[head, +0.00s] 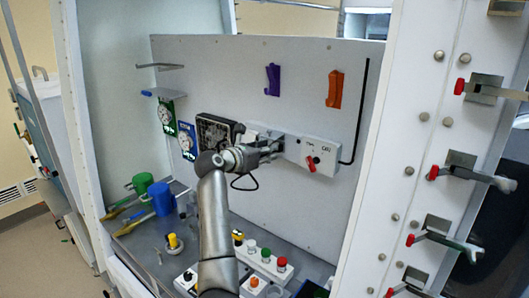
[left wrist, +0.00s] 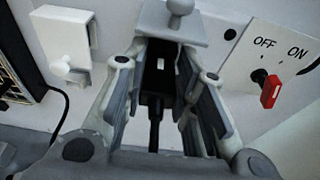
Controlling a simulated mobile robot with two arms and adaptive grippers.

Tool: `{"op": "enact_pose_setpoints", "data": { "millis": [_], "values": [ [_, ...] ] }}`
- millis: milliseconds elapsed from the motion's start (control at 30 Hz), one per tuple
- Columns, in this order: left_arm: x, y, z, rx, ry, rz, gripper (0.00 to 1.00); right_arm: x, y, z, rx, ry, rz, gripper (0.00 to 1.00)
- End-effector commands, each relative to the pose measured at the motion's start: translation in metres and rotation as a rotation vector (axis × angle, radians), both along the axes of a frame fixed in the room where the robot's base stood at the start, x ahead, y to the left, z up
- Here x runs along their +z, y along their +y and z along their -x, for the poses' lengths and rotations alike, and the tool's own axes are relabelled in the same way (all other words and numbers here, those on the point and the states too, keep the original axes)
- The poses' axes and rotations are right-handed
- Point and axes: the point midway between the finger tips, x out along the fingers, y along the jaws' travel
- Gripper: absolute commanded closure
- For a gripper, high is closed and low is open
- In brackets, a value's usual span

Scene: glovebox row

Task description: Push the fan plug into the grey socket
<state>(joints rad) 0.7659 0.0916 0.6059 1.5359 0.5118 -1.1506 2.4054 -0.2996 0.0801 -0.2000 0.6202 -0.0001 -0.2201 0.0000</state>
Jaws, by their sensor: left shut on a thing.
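My left gripper (head: 272,148) is at the back wall, in front of the boxes mounted there. In the left wrist view its fingers (left wrist: 163,95) are shut on the black fan plug (left wrist: 158,82), with its cable (left wrist: 155,130) trailing toward the camera. The grey socket (left wrist: 172,24), with a rounded knob on it, is directly beyond the plug. The plug's front end meets the socket's lower edge in the picture; I cannot tell whether they touch or how deep it sits. The fan (head: 214,132) is on the wall left of the gripper. My right gripper is not in view.
A switch box with a red lever (head: 310,160) is just right of the gripper; it also shows in the wrist view (left wrist: 270,92). A white box (left wrist: 65,40) is on the left.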

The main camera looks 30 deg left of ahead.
Motion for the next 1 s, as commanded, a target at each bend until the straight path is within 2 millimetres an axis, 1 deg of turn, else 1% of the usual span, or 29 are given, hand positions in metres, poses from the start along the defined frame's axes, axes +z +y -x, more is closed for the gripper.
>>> {"op": "enact_pose_setpoints", "data": {
  "millis": [300,667,700,867,900,1000],
  "values": [
    [0.0001,-0.0012,-0.0077,-0.001,0.0,0.0,1.0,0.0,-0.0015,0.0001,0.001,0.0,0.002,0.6],
    [0.0017,-0.0013,-0.0093,0.0,-0.003,-0.001,1.0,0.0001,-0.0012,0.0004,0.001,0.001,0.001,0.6],
    [0.0019,-0.0013,-0.0094,0.0,-0.003,-0.001,0.72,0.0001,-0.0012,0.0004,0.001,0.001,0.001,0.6],
    [0.0013,-0.0012,-0.0092,0.0,-0.002,-0.001,0.51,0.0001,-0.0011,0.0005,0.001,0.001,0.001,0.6],
    [0.001,-0.0012,-0.0092,0.0,-0.002,-0.001,0.49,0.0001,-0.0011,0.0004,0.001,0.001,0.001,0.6],
    [0.0006,-0.0012,-0.0091,-0.001,-0.001,-0.001,0.49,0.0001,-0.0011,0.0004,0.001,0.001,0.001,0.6]
  ]
}}
